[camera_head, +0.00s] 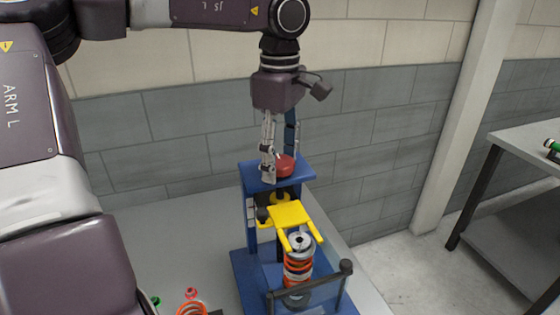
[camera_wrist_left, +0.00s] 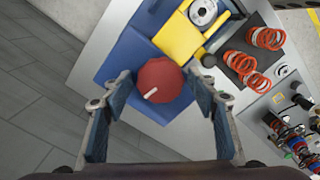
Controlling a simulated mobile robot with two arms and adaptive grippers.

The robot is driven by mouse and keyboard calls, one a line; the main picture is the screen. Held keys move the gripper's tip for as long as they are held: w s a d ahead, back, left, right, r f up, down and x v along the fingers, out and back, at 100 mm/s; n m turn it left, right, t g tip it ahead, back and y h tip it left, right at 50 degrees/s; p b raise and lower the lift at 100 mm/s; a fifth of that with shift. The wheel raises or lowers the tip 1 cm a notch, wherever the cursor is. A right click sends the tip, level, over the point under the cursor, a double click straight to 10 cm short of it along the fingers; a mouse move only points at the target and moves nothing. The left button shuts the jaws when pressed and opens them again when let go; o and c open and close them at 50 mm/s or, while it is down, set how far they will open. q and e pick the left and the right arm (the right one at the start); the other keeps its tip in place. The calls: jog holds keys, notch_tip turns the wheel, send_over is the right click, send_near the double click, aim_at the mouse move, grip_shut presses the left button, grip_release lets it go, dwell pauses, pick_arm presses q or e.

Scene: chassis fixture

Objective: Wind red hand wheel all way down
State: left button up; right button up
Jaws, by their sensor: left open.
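The red hand wheel (camera_head: 285,166) sits on top of the blue press frame (camera_head: 250,180) in the head view. In the left wrist view the red hand wheel (camera_wrist_left: 160,81) shows from above as a round knob with a pale mark. My left gripper (camera_head: 279,170) points down over it, and its open fingers (camera_wrist_left: 161,98) stand on either side of the wheel. I cannot tell whether they touch it. Below the wheel, a yellow forked plate (camera_head: 291,215) is above an orange coil spring on a strut (camera_head: 299,265). My right gripper is not in view.
The press stands on a grey table (camera_head: 190,245) near a block wall. A clear guard with a dark handle (camera_head: 312,290) is at its front. Loose orange springs (camera_wrist_left: 265,38) lie beside it. Another table (camera_head: 530,140) stands at the right.

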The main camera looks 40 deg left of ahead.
pick_arm(q)
jog(key=n+b, duration=0.1)
jog(key=n, duration=0.8)
jog(key=shift+n+b, duration=0.3)
jog(key=shift+b, duration=0.1)
jog(key=n, duration=0.3)
jog(key=shift+b, duration=0.35)
jog(key=shift+n, duration=1.2)
jog(key=n, duration=0.3)
jog(key=shift+n, duration=0.3)
jog(key=n, duration=0.3)
jog(key=shift+n, duration=0.4)
jog(key=n, duration=1.7)
jog(key=shift+n+b, duration=0.3)
jog(key=shift+n, duration=0.1)
jog(key=n, duration=0.6)
